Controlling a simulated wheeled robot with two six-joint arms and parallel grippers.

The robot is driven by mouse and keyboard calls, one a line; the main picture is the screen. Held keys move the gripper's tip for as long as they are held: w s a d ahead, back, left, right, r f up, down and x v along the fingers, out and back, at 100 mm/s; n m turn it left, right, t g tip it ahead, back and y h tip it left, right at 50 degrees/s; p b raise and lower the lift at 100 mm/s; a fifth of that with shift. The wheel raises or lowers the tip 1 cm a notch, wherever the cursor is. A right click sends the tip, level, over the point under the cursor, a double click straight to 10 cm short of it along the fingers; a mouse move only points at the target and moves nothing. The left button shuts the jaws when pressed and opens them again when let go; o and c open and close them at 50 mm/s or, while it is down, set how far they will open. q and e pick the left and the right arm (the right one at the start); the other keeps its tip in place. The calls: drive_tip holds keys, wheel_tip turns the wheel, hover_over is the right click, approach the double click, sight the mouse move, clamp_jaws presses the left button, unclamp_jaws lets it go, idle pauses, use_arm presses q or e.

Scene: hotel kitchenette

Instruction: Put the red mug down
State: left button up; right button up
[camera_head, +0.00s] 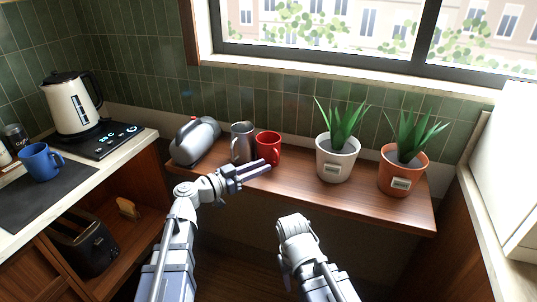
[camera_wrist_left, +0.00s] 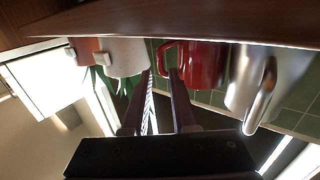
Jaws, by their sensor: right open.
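The red mug (camera_head: 268,149) stands upright on the wooden shelf (camera_head: 300,188), just right of a metal mug (camera_head: 242,142). It also shows in the left wrist view (camera_wrist_left: 203,65), which is upside down, with its handle toward the fingers. My left gripper (camera_head: 262,168) is in front of the red mug. Its two fingers (camera_wrist_left: 162,88) look apart with nothing clamped between them, the tips close to the handle; whether they touch it I cannot tell. My right gripper (camera_head: 292,226) is open and low in front of the shelf, its fingers mostly hidden.
A silver rounded appliance (camera_head: 195,140) stands left of the metal mug. Two potted plants, white (camera_head: 335,165) and terracotta (camera_head: 402,178), stand to the right. Bare shelf lies between red mug and white pot. A blue mug (camera_head: 40,162) and kettle (camera_head: 72,105) are on the left counter.

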sight(270, 153)
use_arm(q)
drive_tip(key=shift+x, duration=2.6)
clamp_jaws()
